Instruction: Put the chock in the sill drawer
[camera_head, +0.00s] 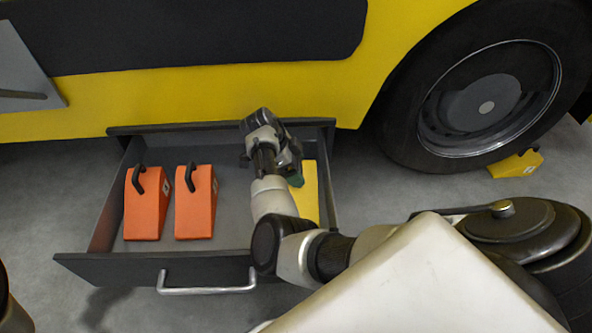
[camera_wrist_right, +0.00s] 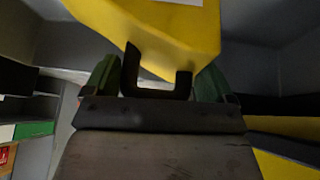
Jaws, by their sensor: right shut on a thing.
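A yellow chock (camera_head: 310,190) is at the right end of the open grey sill drawer (camera_head: 130,268), inside its outline. My right gripper (camera_head: 293,174) is above it and partly covers it. In the right wrist view the yellow chock (camera_wrist_right: 165,30) has a black handle (camera_wrist_right: 133,68) between the green finger pads of my gripper (camera_wrist_right: 155,80), which is shut on that handle. I cannot tell whether the chock touches the drawer floor. Two orange chocks (camera_head: 145,208) (camera_head: 196,208) with black handles stand in the drawer's left half. My left gripper is not in view.
The drawer is pulled out below the yellow vehicle body (camera_head: 220,90), with a metal handle (camera_head: 205,288) on its front. Another yellow chock (camera_head: 517,163) lies by the large black wheel (camera_head: 478,100). Bare drawer floor shows between the orange chocks and my right arm.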

